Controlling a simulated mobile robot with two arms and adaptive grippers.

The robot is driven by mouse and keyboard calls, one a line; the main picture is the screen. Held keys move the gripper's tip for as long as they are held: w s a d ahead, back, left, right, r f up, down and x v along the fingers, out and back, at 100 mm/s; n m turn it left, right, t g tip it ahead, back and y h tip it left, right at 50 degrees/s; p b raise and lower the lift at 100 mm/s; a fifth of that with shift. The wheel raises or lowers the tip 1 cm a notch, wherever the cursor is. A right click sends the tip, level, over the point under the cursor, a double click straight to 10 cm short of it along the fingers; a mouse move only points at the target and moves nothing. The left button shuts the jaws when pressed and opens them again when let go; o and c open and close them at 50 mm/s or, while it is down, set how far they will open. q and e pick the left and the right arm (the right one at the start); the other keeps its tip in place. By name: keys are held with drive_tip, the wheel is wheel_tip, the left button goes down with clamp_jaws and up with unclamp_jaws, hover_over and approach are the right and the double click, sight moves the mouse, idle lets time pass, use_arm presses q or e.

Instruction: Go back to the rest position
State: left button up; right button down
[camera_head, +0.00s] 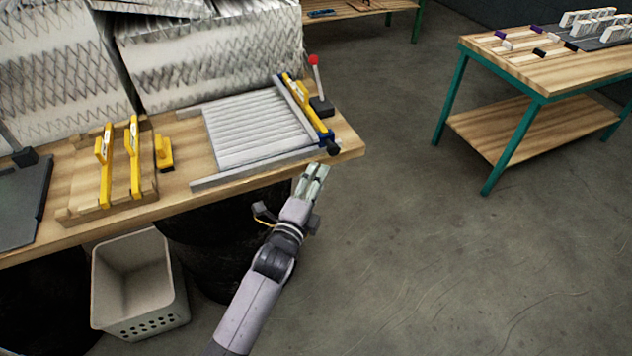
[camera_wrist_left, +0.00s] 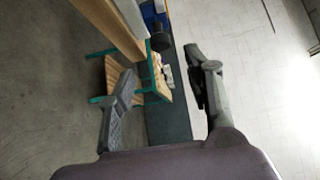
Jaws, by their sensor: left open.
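My left gripper (camera_head: 312,178) is in front of the workbench's right end, close to the bench's front edge in the head view. In the left wrist view its two fingers (camera_wrist_left: 165,105) stand wide apart with nothing between them. The workbench (camera_head: 352,143) carries a white pleated filter (camera_head: 255,130) in a grey frame, with a yellow and blue bar (camera_head: 303,108) along its right side. I cannot tell from the head view how far the fingertips are from the bench edge. My right gripper does not show in either view.
Yellow tools (camera_head: 134,158) sit in a wooden tray on the bench. Stacked filter boxes (camera_head: 215,55) stand behind. A white basket (camera_head: 137,285) and dark bins (camera_head: 215,240) are below the bench. Another table (camera_head: 540,75) stands at the right. The floor (camera_head: 430,250) between is clear.

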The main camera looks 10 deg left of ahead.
use_arm(q)
drive_tip(key=s+a+f+n+g+y, duration=0.1)
drive_tip(key=s+a+f+n+g, duration=0.15)
drive_tip(key=s+f, duration=0.65)
drive_tip(key=s+a+f+n+g, duration=0.1)
drive_tip(key=s+f+n+g, duration=0.2)
drive_tip(key=f, duration=1.1)
drive_tip(key=s+a+f+n+g+y, duration=0.1)
drive_tip(key=s+f+n+g, duration=0.3)
drive_tip(key=f, duration=0.8)
drive_tip(key=s+a+f+n+g, duration=0.2)
drive_tip(key=s+f, duration=0.3)
drive_tip(key=s, duration=0.6)
drive_tip(key=s+a+f+n+g+y, duration=0.1)
drive_tip(key=s+a+f+n+g, duration=0.1)
drive_tip(key=s, duration=1)
drive_tip(key=s+a+f+n+g, duration=0.3)
drive_tip(key=s+a+f+n, duration=0.1)
drive_tip(key=s+f, duration=0.5)
drive_tip(key=s, duration=0.2)
drive_tip(key=shift+s+a, duration=0.4)
